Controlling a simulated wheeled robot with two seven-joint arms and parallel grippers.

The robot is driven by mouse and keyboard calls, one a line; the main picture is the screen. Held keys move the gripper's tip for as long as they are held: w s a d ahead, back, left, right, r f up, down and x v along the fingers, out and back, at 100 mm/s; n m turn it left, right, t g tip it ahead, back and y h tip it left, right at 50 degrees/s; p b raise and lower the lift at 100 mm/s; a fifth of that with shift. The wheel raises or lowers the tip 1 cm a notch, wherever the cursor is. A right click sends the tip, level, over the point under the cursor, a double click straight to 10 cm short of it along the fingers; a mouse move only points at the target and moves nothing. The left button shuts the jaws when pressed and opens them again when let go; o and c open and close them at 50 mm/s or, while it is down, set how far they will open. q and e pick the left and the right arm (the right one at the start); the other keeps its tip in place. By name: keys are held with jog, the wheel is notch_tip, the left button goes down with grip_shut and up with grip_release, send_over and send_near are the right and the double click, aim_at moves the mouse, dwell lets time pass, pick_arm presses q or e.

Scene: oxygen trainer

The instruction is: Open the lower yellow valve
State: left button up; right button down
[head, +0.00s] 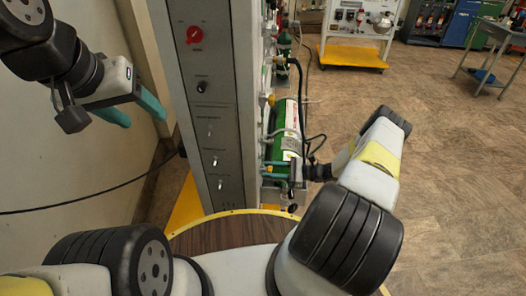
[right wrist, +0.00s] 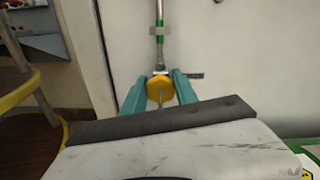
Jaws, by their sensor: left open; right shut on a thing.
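The yellow valve (right wrist: 160,92) shows in the right wrist view at the foot of a vertical pipe with green bands. My right gripper (right wrist: 158,82) has its teal fingers on either side of the valve and is shut on it. Another yellow knob (head: 267,100) shows higher up on that side. My left gripper (head: 138,105) is open and empty, left of the cabinet.
The grey panel cabinet (head: 213,100) with a red knob (head: 194,34) stands between my arms. A black hose (head: 300,85) hangs by the cylinder. A wall is close on the left.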

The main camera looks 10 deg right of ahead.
jog(key=shift+d+n, duration=0.1)
jog(key=shift+n, duration=0.3)
jog(key=c, duration=0.9)
grip_release()
jog(key=shift+c, duration=0.2)
jog(key=v, duration=0.7)
jog(key=shift+d, duration=0.4)
jog(key=shift+s, duration=0.15)
